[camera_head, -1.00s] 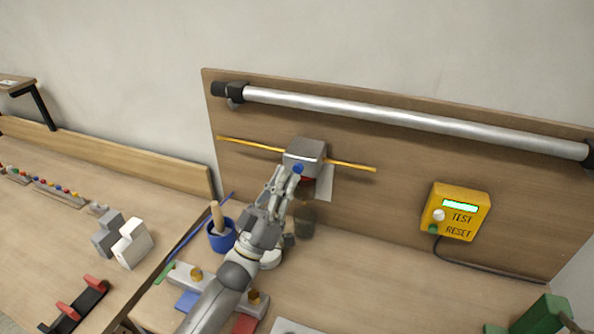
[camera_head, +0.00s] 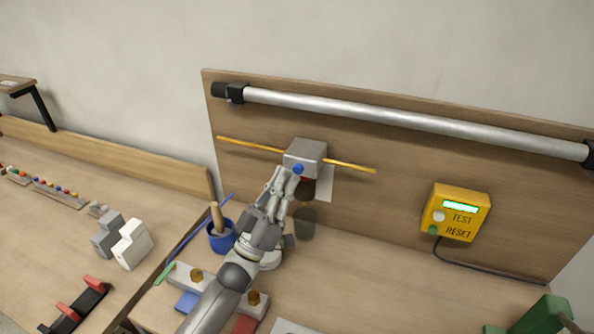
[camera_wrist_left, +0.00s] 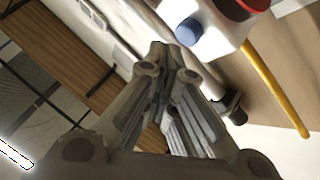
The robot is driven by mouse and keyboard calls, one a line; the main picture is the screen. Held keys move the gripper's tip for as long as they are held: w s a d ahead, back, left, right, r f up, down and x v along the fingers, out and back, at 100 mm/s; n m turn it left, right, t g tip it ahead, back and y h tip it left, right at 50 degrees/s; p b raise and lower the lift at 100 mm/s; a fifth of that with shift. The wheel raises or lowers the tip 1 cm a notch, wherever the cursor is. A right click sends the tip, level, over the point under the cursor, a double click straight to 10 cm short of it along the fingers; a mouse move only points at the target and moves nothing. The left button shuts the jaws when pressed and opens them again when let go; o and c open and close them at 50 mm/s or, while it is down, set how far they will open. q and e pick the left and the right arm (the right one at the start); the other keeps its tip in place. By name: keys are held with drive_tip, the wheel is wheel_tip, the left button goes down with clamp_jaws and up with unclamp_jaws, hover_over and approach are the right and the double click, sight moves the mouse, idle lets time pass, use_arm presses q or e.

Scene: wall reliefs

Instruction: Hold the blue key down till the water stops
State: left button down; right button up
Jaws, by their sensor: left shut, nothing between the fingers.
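A grey box (camera_head: 306,152) is mounted on the wooden wall board. A round blue key (camera_head: 298,169) sits on its front; it also shows in the left wrist view (camera_wrist_left: 189,31). A dark red part (camera_head: 307,180) shows beneath the box, partly behind my gripper. My left gripper (camera_head: 287,174) is shut and empty, its fingertips right beside the blue key. I cannot tell whether they touch it. No stream of water can be made out. My right gripper is not in view.
A yellow rod (camera_head: 350,166) runs behind the box, and a metal bar (camera_head: 400,117) crosses above. A yellow TEST/RESET box (camera_head: 456,211) hangs to the right. A blue pot (camera_head: 221,237) with a wooden handle stands left of my arm.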

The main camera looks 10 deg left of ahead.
use_arm(q)
drive_tip(key=shift+w, duration=0.15)
drive_tip(key=shift+w+d+b, duration=0.1)
drive_tip(key=shift+w+b, duration=0.2)
drive_tip(key=shift+w+b, duration=0.3)
drive_tip(key=shift+w, duration=0.1)
idle(0.7)
idle(1.3)
drive_tip(key=shift+s, duration=0.1)
idle(1.5)
drive_tip(key=shift+s+p, duration=0.4)
drive_tip(key=shift+s, duration=0.35)
